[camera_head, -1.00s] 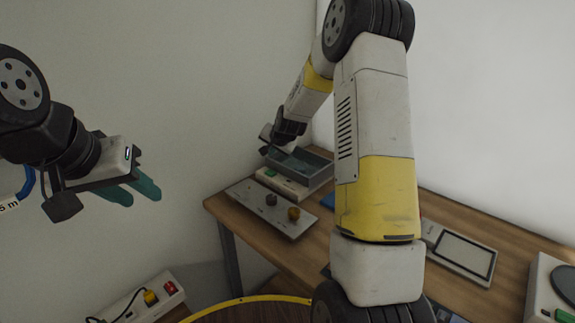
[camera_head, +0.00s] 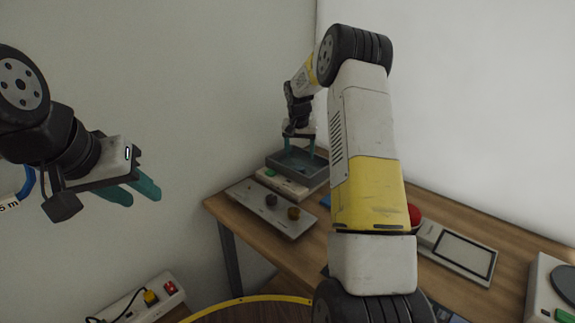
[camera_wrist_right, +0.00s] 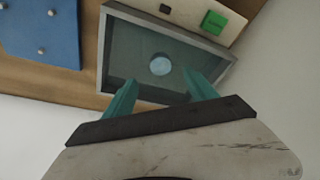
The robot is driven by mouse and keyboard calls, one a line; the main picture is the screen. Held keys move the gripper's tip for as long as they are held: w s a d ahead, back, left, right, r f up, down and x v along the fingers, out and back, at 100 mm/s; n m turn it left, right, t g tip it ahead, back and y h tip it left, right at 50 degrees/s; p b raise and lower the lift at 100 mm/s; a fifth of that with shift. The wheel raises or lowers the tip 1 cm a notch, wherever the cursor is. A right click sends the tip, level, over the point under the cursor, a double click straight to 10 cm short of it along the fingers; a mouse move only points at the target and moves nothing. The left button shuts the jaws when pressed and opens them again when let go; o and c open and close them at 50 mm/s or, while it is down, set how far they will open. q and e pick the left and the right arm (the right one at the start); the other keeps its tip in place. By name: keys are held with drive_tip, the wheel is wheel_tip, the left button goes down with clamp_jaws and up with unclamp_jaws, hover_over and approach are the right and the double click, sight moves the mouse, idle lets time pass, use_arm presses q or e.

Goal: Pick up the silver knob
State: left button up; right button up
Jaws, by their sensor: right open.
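A round, pale silvery piece, which looks like the silver knob (camera_wrist_right: 161,64), lies inside a grey-rimmed tray (camera_wrist_right: 112,50) in the right wrist view. In the head view the tray (camera_head: 312,178) stands at the table's far end; I cannot make out the piece there. My right gripper (camera_head: 300,152) points down over the tray, open and empty. In the right wrist view its teal fingertips (camera_wrist_right: 160,79) are apart, on either side of the piece's line and short of it. My left gripper (camera_head: 132,192) hangs at the left, open and empty, away from the table.
A grey panel (camera_head: 250,202) with a dark knob (camera_head: 271,199) and a brass knob (camera_head: 293,213) lies before the tray. A blue board (camera_wrist_right: 40,28) lies beside the tray. A flat grey device (camera_head: 456,250) is at the right. Walls stand close behind the tray.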

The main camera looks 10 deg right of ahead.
sight(300, 167)
drive_tip(key=x, duration=0.7)
drive_tip(key=shift+w+f, duration=0.1)
drive_tip(key=shift+f, duration=0.1)
drive_tip(key=shift+c, duration=0.3)
clamp_jaws()
